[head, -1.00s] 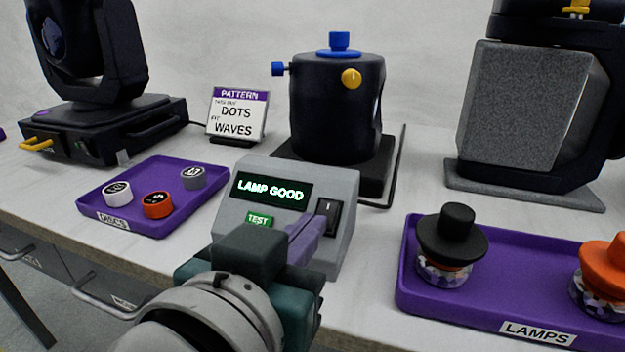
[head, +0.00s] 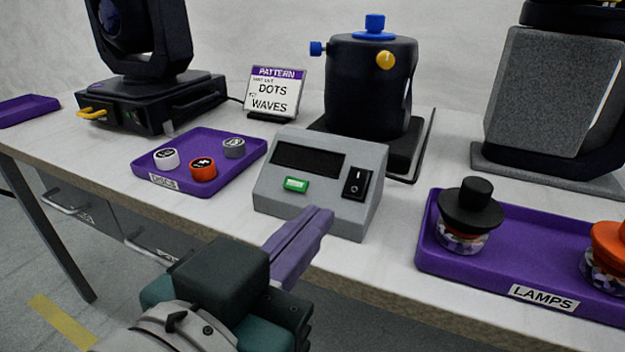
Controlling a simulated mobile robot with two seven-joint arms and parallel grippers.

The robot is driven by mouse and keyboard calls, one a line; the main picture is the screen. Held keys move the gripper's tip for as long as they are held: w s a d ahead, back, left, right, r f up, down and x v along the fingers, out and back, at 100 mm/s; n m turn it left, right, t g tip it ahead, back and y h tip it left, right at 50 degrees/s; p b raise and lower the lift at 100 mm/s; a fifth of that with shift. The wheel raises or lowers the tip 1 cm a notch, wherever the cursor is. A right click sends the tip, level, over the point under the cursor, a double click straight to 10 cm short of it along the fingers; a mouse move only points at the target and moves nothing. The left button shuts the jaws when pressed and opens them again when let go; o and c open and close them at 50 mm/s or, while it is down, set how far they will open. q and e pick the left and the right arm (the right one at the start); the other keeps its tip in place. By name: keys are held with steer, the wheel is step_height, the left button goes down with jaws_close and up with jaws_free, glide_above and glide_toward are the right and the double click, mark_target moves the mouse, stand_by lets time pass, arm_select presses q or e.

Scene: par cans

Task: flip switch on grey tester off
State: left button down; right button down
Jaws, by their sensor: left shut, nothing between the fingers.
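The grey tester (head: 330,205) stands on the white table near its front edge. Its black rocker switch (head: 357,185) is on the right of the sloped face. Its display (head: 308,160) is dark and shows no text. A green button (head: 296,184) sits below the display. My left gripper (head: 318,218) has purple fingers, shut with nothing between them. The fingertips are in front of the tester, below and left of the switch, and apart from the switch. My right gripper is not in view.
A purple disc tray (head: 222,172) with several discs lies left of the tester. A purple lamps tray (head: 430,255) with lamps stands to the right. A black cylindrical device (head: 365,90) stands behind the tester. A pattern sign (head: 272,92) is at the back.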

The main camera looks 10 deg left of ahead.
arm_select(q)
steer(key=shift+f+v, duration=0.2)
steer(key=shift+v, duration=1.05)
steer(key=shift+f+v, duration=0.2)
steer(key=shift+v, duration=1)
steer(key=shift+a, duration=0.1)
steer(key=s+a+r+n+g+y+p, duration=0.15)
steer(key=a+r+g+y+p, duration=0.25)
steer(key=a+r+p, duration=0.65)
steer(key=s+a+r+g+p, duration=0.3)
steer(key=s+r+g+p, duration=0.65)
steer(key=p, duration=0.95)
step_height(320, 180, up, 34)
steer(key=s+t+p, duration=0.1)
steer(key=p, duration=3.3)
steer(key=shift+t+y, duration=0.35)
steer(key=shift+y, duration=0.05)
